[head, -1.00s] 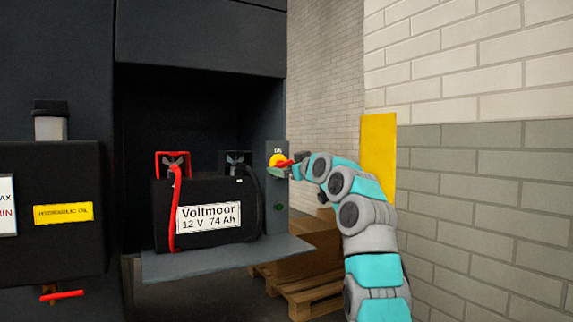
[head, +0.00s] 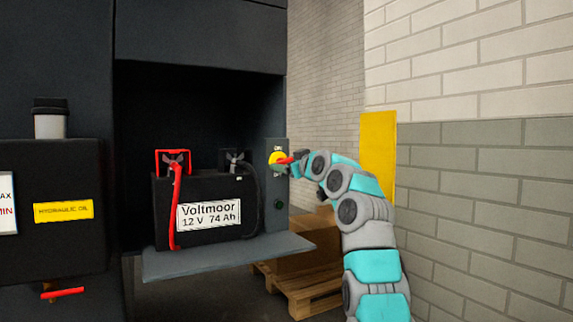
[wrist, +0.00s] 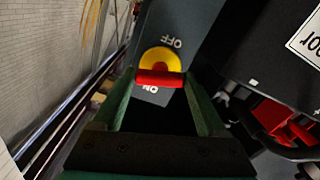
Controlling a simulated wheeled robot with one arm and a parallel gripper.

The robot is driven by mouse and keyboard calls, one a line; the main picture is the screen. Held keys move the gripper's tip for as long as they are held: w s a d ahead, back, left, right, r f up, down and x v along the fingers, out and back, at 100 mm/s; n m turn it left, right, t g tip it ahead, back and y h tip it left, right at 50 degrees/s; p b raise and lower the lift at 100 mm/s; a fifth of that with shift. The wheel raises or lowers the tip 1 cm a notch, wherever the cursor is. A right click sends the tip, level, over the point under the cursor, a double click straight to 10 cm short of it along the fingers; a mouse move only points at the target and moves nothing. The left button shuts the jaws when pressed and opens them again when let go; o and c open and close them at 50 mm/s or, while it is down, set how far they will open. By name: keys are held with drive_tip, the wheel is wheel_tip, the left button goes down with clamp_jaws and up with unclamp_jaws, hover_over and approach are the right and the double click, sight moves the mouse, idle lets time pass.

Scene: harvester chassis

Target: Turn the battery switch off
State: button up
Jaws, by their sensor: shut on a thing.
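The battery switch is a yellow disc (head: 276,157) with a red handle (head: 286,160), on a grey panel (head: 275,220) at the right of the battery bay. In the wrist view the yellow disc (wrist: 160,60) lies between an OFF label and an ON label, both upside down. The red handle (wrist: 160,79) lies crosswise there, beside the ON label. My gripper (wrist: 161,84) has its green fingers at the two ends of the handle and is shut on it. In the head view my gripper (head: 284,163) is small and partly hidden by the handle.
A black Voltmoor battery (head: 165,205) with a red cable sits on a tray (head: 220,260) left of the switch. A yellow panel (head: 378,155) and a brick wall are behind my arm.

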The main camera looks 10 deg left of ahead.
drive_tip(key=shift+c, duration=1.3)
drive_tip(key=shift+f+m+b, duration=0.15)
drive_tip(key=shift+m+b, duration=0.25)
drive_tip(key=shift+m, duration=0.5)
drive_tip(key=shift+m+b, duration=0.3)
drive_tip(key=shift+m, duration=0.7)
drive_tip(key=o, duration=1.3)
